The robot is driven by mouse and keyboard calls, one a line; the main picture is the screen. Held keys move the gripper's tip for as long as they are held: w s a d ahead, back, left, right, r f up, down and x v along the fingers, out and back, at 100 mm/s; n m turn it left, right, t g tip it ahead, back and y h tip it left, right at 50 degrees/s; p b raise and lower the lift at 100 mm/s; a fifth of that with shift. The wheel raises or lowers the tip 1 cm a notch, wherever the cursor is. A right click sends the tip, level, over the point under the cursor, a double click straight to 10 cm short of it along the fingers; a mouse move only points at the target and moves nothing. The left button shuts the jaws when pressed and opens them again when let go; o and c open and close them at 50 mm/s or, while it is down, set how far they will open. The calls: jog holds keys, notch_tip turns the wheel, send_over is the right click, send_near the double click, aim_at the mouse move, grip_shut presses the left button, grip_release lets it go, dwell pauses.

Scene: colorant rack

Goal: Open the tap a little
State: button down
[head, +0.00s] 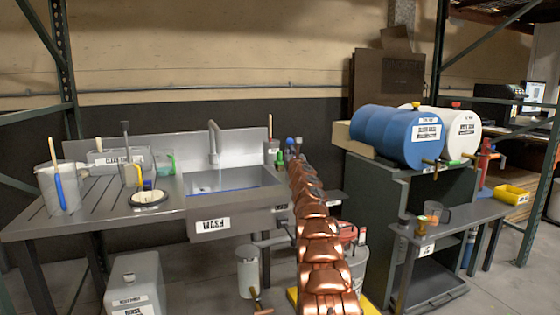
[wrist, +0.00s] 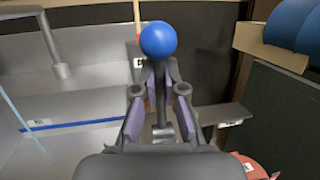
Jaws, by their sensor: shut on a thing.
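The grey tap spout (head: 214,145) stands upright at the back of the steel sink (head: 235,190); its lower part (wrist: 62,70) shows at the upper left of the wrist view. A blue ball knob (wrist: 158,39) tops a short grey lever (wrist: 159,78). The knob also shows small in the head view (head: 290,141). My gripper (wrist: 159,92) is shut on the lever below the ball, one finger on each side. My copper arm hides most of the gripper in the head view. A thin pale-blue streak (wrist: 25,118), possibly water, crosses the wrist view's left side.
A draining counter left of the sink holds a grey bucket (head: 58,188), a box (head: 118,160) and a round lid (head: 149,198). Blue (head: 395,134) and white (head: 455,133) barrels lie on a rack at right. A wooden-handled tool (head: 270,128) stands close behind the knob.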

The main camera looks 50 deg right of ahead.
jog(key=b, duration=0.2)
jog(key=shift+s+a+f+t+h+b, duration=0.1)
jog(key=shift+s+f+t+h+b, duration=0.2)
jog(key=shift+b, duration=0.1)
jog(key=shift+s+r+t+b, duration=0.2)
jog(key=shift+t+b, duration=0.1)
jog(key=shift+b, duration=0.6)
jog(key=c, duration=1.2)
grip_release()
jog(key=shift+a, duration=0.1)
jog(key=shift+r+p, duration=0.2)
jog(key=shift+p, duration=0.15)
